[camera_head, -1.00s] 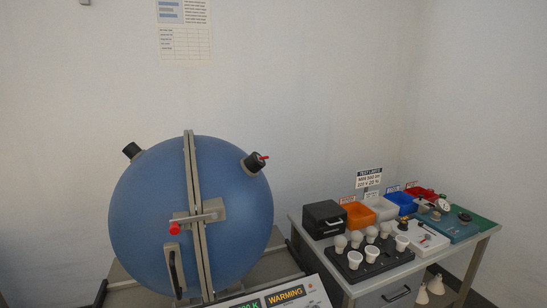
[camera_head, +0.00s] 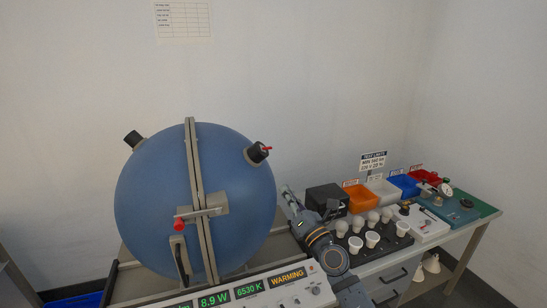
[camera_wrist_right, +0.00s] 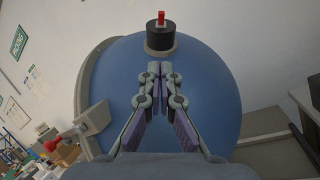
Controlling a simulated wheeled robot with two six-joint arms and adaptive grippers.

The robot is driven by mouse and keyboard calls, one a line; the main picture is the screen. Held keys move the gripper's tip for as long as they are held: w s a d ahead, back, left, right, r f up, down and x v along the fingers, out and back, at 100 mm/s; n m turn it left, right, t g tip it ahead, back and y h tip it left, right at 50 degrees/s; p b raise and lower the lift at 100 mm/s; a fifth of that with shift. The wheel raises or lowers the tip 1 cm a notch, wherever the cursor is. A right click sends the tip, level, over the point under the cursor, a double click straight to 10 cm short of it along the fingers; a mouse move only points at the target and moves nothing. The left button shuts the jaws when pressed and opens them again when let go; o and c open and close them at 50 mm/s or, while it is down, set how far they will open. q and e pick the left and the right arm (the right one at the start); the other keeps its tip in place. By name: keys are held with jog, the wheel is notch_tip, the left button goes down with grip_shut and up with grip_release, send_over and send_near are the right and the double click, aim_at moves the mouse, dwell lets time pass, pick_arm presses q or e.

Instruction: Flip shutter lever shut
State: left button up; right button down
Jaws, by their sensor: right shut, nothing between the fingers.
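The blue integrating sphere (camera_head: 150,200) stands at the left in the head view. A black port (camera_head: 256,153) with a small red lever (camera_head: 267,149) sits on its upper right. In the right wrist view the port (camera_wrist_right: 160,38) and the upright red lever (camera_wrist_right: 161,18) are straight beyond the fingertips. My right gripper (camera_head: 286,190) is right of the sphere and below the port. In the right wrist view its fingers (camera_wrist_right: 160,68) are together and empty, apart from the lever. My left gripper is not in view.
A red-knobbed latch (camera_head: 180,224) crosses the sphere's seam. A display panel (camera_head: 250,287) reads WARMING. The side table holds a black box (camera_head: 326,198), an orange bin (camera_head: 361,198) and a tray of bulbs behind my right arm. Free air lies above the table.

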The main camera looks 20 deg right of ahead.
jog(key=shift+w, duration=0.1)
send_near(265, 149)
jog(key=w+a+f, duration=0.2)
jog(key=w+r, duration=0.1)
jog(key=w+d+r+p, duration=0.1)
jog(key=r, duration=0.1)
jog(key=shift+w+d, duration=0.1)
jog(key=shift+w, duration=0.25)
jog(key=shift+w+d+r, duration=0.15)
jog(key=shift+w+r, duration=0.05)
jog(key=shift+r, duration=0.15)
jog(key=shift+w, duration=0.1)
